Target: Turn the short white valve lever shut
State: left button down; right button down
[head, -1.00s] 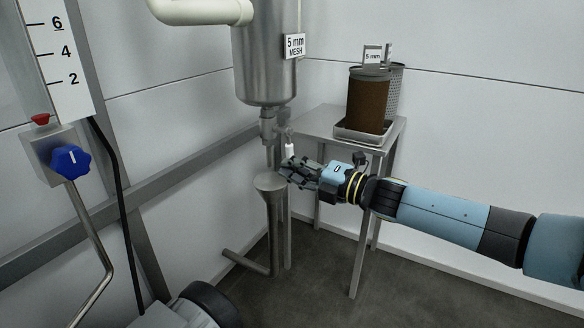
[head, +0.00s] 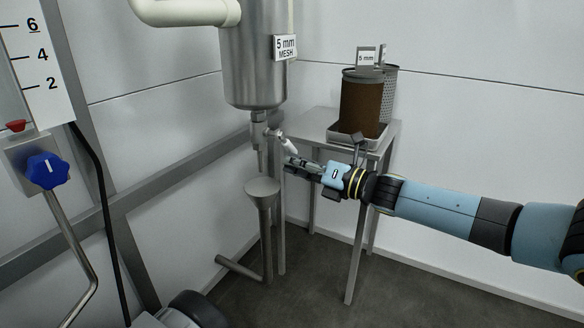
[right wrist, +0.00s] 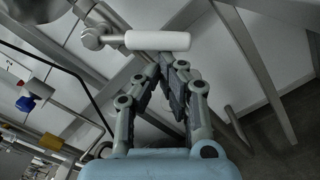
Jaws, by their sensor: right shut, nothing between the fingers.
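The short white valve lever (head: 289,144) sticks out to the lower right from the metal valve (head: 262,132) under the steel tank (head: 254,70). In the right wrist view the white lever (right wrist: 158,41) lies across the picture, just beyond the fingertips. My right gripper (head: 290,163) is shut and empty, with its fingertips close below the lever; it also shows in the right wrist view (right wrist: 170,62). I cannot tell whether the fingertips touch the lever. My left gripper is not in view.
A steel funnel on a pipe (head: 262,188) stands below the valve. A steel table (head: 310,122) with a brown mesh cylinder (head: 361,103) in a tray stands behind my right arm. A blue knob (head: 47,171) is at the left.

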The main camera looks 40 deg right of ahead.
jog(key=d+n, duration=0.1)
jog(key=n, duration=0.1)
jog(key=w+d+r+n, duration=0.1)
jog(key=shift+r+n, duration=0.2)
jog(key=shift+n, duration=0.2)
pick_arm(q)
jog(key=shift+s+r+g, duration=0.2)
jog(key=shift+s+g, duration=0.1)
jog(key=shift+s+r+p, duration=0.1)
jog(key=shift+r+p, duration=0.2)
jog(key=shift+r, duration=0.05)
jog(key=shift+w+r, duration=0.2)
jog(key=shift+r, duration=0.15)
pick_arm(e)
jog(key=d+r+n, duration=0.1)
jog(key=r+n, duration=0.1)
jog(key=n, duration=0.1)
jog(key=shift+w+d+r+n, duration=0.1)
jog(key=shift+w+d+n, duration=0.2)
jog(key=shift+w+d, duration=0.1)
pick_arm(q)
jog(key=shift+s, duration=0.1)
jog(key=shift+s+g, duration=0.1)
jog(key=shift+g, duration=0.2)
